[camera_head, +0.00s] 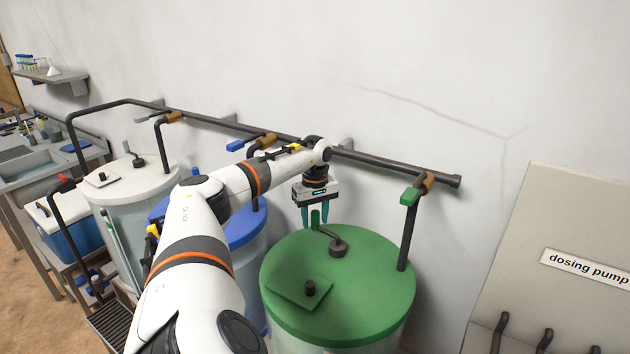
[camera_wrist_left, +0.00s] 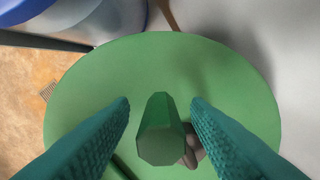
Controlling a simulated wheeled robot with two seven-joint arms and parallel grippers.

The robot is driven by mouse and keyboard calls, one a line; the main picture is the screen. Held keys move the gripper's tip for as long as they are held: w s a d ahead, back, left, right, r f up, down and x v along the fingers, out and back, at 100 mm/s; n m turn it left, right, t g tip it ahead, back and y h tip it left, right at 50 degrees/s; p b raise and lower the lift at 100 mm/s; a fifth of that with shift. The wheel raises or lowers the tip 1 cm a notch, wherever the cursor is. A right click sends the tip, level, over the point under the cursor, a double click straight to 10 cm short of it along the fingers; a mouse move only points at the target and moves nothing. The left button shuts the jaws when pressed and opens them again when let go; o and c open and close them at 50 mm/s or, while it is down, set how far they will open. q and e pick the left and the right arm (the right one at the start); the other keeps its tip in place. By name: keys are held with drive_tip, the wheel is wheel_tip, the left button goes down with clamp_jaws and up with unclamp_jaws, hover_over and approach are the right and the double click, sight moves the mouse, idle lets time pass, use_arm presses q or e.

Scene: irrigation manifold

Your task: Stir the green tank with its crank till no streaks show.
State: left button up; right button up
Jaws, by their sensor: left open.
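The green tank (camera_head: 375,290) stands right of the middle, with a green lid. Its crank (camera_head: 337,246) sits on the lid, a dark hub with an arm and an upright green handle (camera_head: 315,218). My left gripper (camera_head: 315,215) is open above the lid, its teal fingers on either side of the crank handle. In the left wrist view the handle (camera_wrist_left: 160,130) stands between the two fingers, with a visible gap on each side. The tank's contents are hidden under the lid, so streaks cannot be seen. My right gripper is not in view.
A dark pipe (camera_head: 400,168) runs along the wall behind, with a green-handled valve (camera_head: 410,196) beside the tank. A blue tank (camera_head: 245,228) and a white tank (camera_head: 128,180) stand to the left. A dosing pump panel (camera_head: 560,230) is at right.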

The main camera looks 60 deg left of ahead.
use_arm(q)
drive_tip(key=shift+r, duration=0.1)
drive_tip(key=shift+r, duration=0.35)
wheel_tip(320, 180, up, 11)
drive_tip(key=shift+b, duration=0.35)
